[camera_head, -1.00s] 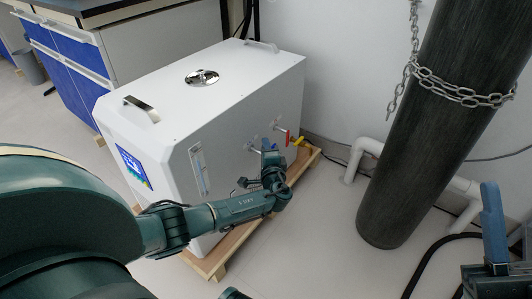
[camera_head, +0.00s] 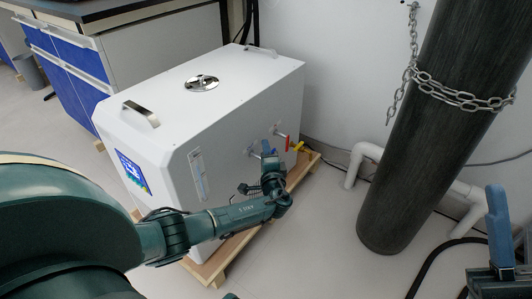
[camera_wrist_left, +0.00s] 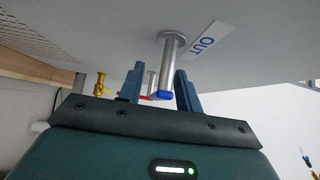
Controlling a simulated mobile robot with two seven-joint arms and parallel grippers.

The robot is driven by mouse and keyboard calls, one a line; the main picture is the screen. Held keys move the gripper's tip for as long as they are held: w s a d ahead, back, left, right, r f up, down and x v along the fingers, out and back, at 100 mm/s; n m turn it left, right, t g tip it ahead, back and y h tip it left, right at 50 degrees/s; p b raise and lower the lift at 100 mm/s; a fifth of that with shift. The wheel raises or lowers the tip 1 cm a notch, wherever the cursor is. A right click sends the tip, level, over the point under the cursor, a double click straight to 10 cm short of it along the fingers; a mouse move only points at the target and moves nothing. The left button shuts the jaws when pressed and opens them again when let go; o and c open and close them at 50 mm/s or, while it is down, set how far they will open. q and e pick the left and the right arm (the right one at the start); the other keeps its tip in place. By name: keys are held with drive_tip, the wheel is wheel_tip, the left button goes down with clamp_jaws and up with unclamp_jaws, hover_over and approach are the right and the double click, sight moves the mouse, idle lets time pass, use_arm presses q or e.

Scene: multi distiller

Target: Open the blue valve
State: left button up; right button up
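The white distiller box (camera_head: 222,111) stands on a wooden pallet. In the left wrist view, a grey metal pipe with a blue end (camera_wrist_left: 165,95) sticks out of its side next to an OUT label (camera_wrist_left: 207,43). I take this blue end to be the blue valve. My left gripper (camera_wrist_left: 158,88) is open, with its two fingers on either side of the blue end, which is closer to the right finger. In the head view, my left gripper (camera_head: 269,160) is at the box's side and hides most of the valve. One blue finger of my right gripper (camera_head: 499,226) shows at the lower right.
A red-handled valve (camera_head: 287,142) and a yellow fitting (camera_head: 298,146) are just beyond my left gripper. A dark gas cylinder (camera_head: 425,130) with a chain (camera_head: 450,92) stands at the right, near white pipes (camera_head: 365,157).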

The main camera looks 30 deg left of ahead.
drive_tip(key=shift+r, duration=0.1)
